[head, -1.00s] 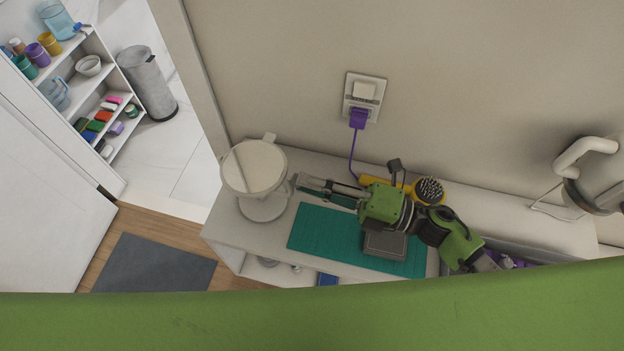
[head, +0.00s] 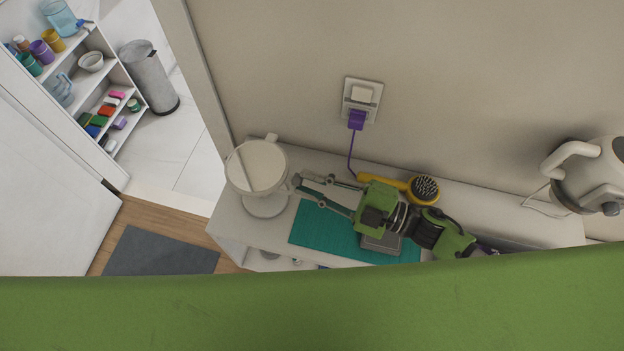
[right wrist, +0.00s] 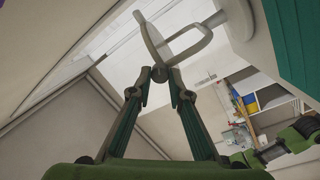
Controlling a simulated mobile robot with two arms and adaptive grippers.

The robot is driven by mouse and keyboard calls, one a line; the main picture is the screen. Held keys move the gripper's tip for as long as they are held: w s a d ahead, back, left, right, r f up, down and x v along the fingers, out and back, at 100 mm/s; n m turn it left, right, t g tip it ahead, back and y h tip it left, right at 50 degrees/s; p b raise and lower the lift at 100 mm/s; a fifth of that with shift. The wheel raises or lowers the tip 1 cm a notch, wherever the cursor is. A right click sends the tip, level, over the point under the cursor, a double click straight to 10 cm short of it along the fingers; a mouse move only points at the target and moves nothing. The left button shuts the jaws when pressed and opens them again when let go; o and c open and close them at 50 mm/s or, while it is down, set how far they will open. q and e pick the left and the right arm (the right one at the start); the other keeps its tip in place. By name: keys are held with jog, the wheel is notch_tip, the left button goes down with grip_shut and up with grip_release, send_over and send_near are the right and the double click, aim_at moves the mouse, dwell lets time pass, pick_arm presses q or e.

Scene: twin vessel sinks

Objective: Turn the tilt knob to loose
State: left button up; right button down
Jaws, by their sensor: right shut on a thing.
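The round white mirror (head: 256,166) stands on its base at the left end of the white counter. Its small tilt knob (head: 294,181) is on the right side of the mirror, mostly hidden by my fingertips. My right gripper (head: 298,182) reaches in from the right and is shut on the knob. In the right wrist view, the two fingertips (right wrist: 160,74) meet around the knob, with the mirror (right wrist: 165,42) just beyond, seen nearly edge-on. I cannot read any loose or tight marking. My left gripper is not in view.
A teal mat (head: 308,238) with a grey box (head: 378,244) lies below my right arm. A white kettle-like appliance (head: 590,175) is at right.

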jog(key=shift+f+m, duration=0.1)
jog(key=shift+m, duration=0.3)
jog(key=c, duration=1.9)
grip_release()
jog(key=v, duration=1.2)
jog(key=shift+s, duration=0.1)
